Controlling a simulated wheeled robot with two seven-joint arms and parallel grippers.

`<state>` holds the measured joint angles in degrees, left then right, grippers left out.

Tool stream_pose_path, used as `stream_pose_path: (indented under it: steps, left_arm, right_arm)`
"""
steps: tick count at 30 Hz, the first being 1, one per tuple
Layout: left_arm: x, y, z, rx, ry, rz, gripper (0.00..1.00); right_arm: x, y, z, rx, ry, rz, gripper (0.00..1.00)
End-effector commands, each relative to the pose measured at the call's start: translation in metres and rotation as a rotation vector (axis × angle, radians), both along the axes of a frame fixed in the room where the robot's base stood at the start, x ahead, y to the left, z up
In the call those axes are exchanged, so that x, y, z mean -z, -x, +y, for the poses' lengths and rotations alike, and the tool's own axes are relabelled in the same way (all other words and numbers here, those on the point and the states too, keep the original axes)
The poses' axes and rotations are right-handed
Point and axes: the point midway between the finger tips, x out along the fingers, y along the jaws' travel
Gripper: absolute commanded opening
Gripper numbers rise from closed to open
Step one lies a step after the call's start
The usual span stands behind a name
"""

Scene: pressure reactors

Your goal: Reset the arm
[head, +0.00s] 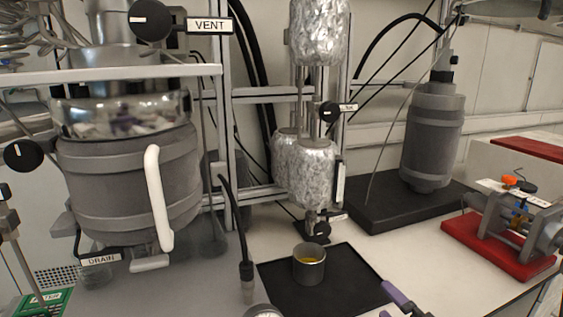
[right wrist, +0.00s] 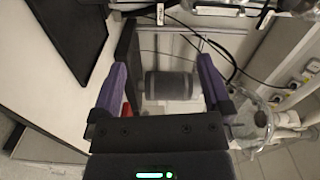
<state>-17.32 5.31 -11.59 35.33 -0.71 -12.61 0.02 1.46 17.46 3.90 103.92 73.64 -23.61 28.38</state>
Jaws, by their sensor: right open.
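My right gripper (right wrist: 162,66) is open, with its two purple fingers wide apart and nothing between them. In the head view only a purple part of it (head: 403,299) shows at the bottom edge, beside the front right corner of the black mat. My left gripper is in neither view. A metal cup (head: 309,270) with yellow contents stands upright on the black mat (head: 349,263), apart from my right gripper.
A large grey reactor (head: 125,195) with a white handle stands at left. Foil-wrapped vessels (head: 305,172) hang above the cup. A grey cylinder (head: 432,135) stands on a black base, and a red-based device (head: 500,252) sits at right. White bench is free between mat and red base.

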Motion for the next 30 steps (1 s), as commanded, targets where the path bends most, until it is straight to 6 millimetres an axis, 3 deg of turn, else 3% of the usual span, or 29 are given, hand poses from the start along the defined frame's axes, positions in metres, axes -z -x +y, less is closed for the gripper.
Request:
stream_pose_path:
  steps: [11,14,20,23,26,27,30]
  left_arm:
    - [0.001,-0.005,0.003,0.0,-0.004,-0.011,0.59]
    - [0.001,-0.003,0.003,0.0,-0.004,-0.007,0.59]
    - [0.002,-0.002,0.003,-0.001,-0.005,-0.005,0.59]
    - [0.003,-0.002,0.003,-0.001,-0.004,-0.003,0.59]
    - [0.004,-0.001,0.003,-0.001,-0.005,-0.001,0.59]
    - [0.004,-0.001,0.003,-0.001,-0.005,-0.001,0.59]
    - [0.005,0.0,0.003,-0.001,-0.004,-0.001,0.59]
  right_arm:
    - [0.078,0.008,-0.006,0.045,0.17,0.155,0.99]
    - [0.109,0.016,-0.008,0.051,0.242,0.215,0.99]
    - [0.196,0.052,-0.01,0.027,0.466,0.394,0.99]
    - [0.25,0.088,-0.01,-0.026,0.623,0.509,0.99]
    - [0.313,0.147,-0.008,-0.145,0.825,0.647,0.99]
    - [0.338,0.179,-0.006,-0.22,0.921,0.704,0.99]
    - [0.388,0.266,-0.001,-0.46,1.147,0.815,0.99]
